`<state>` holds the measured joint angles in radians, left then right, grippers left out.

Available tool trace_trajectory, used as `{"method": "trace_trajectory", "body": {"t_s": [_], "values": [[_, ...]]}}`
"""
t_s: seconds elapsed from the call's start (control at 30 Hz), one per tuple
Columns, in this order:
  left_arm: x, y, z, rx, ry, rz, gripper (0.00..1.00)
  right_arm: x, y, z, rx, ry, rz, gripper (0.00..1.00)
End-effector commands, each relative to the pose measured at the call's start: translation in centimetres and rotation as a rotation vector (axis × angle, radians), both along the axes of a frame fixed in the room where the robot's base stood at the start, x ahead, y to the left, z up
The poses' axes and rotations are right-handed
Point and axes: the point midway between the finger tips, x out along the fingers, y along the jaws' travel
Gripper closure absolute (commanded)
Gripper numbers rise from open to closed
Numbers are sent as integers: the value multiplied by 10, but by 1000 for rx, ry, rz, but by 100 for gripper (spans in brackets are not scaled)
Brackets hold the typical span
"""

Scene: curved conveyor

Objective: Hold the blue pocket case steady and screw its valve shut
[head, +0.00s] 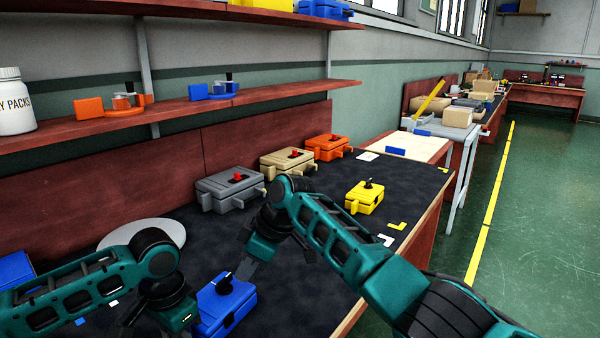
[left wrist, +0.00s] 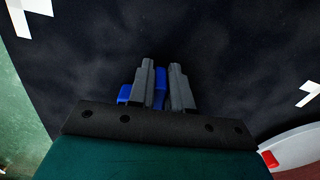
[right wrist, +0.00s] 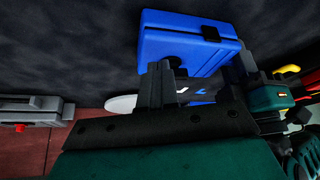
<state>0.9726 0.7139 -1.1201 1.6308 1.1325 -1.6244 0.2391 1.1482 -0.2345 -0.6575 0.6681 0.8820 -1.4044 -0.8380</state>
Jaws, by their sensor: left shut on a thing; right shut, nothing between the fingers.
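The blue pocket case (head: 232,308) sits on the dark mat at the front of the bench, with a valve (head: 223,285) on its top. My left gripper (head: 190,325) is at the case's left side; in the left wrist view its fingers (left wrist: 163,85) are shut on a blue part of the case (left wrist: 160,88). My right gripper (head: 240,273) is just above the valve, fingers together and empty. In the right wrist view its fingertips (right wrist: 162,75) are close to the blue case (right wrist: 185,40); I cannot tell whether they touch the valve.
Grey (head: 228,190), tan (head: 287,163) and orange (head: 327,147) cases line the back of the bench. A yellow case (head: 364,198) stands right of my right arm. A pale disc (head: 143,233) lies left. Shelves hang above the back; bare mat lies around the blue case.

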Motion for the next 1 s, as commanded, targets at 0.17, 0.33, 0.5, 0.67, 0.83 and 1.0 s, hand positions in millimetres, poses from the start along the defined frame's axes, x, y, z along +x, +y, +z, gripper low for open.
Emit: {"method": "trace_trajectory", "body": {"t_s": [0.17, 0.33, 0.5, 0.67, 0.83, 1.0], "values": [[0, 0, 0, 0, 0, 0, 100, 1, 0, 24, 0, -4, 0, 100], [0, 0, 0, 0, 0, 0, 100, 1, 0, 43, 1, -3, 1, 100], [0, 0, 0, 0, 0, 0, 100, 0, 0, 52, 0, -1, 0, 100], [0, 0, 0, 0, 0, 0, 100, 0, 0, 53, 0, 0, 0, 100], [0, 0, 0, 0, 0, 0, 100, -1, -1, 54, 1, -3, -1, 100], [0, 0, 0, 0, 0, 0, 100, -10, -2, 61, 1, -12, -6, 100]]}}
